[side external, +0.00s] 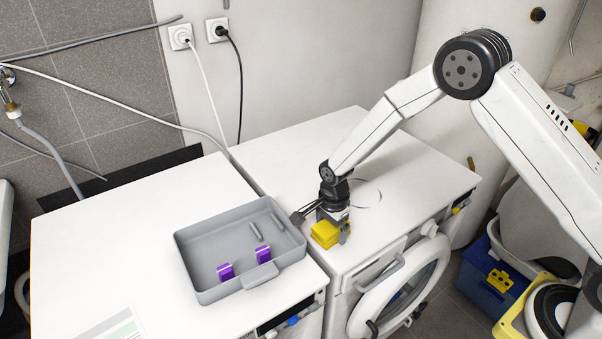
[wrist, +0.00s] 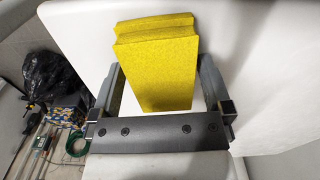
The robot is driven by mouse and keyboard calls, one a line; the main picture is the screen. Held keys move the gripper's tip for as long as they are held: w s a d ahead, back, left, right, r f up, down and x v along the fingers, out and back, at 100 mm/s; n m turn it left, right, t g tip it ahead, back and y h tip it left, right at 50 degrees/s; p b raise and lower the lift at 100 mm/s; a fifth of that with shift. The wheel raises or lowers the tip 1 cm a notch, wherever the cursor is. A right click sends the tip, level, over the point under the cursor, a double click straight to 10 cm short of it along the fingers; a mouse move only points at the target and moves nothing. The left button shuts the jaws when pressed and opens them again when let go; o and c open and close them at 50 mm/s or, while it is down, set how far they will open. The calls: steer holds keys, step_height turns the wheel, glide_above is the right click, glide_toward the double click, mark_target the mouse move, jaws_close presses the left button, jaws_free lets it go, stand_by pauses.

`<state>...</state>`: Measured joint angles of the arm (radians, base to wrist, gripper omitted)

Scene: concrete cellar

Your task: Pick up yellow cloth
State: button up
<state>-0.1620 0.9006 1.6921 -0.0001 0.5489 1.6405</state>
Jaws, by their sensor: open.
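The yellow cloth (side external: 325,234) looks like a folded or stacked block. It lies on the white top of the right-hand machine, close to its front left edge. My gripper (side external: 332,226) is right at the cloth, pointing down. In the wrist view the cloth (wrist: 155,65) lies between the two fingers of my gripper (wrist: 158,85), one on each side. The fingers are apart and a gap shows beside the cloth, so it is not clamped.
A grey tray (side external: 205,292) with two purple-and-white items (side external: 225,271) stands on the left machine, just left of my gripper. The right machine's top (side external: 290,150) is clear behind the cloth. A round door (side external: 405,290) is below its front edge.

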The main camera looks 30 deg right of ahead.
steer(key=shift+f, duration=0.1)
stand_by(0.4)
steer(key=c, duration=1)
step_height(320, 180, up, 2)
steer(key=shift+s+d+r, duration=0.3)
steer(key=shift+s+r, duration=1.55)
steer(key=shift+s, duration=0.45)
steer(key=shift+s+d+r, duration=0.3)
steer(key=shift+s+r, duration=1.5)
steer(key=shift+s, duration=0.5)
steer(key=shift+s+d+r, duration=0.3)
steer(key=shift+s+r, duration=1.55)
steer(key=shift+s, duration=0.45)
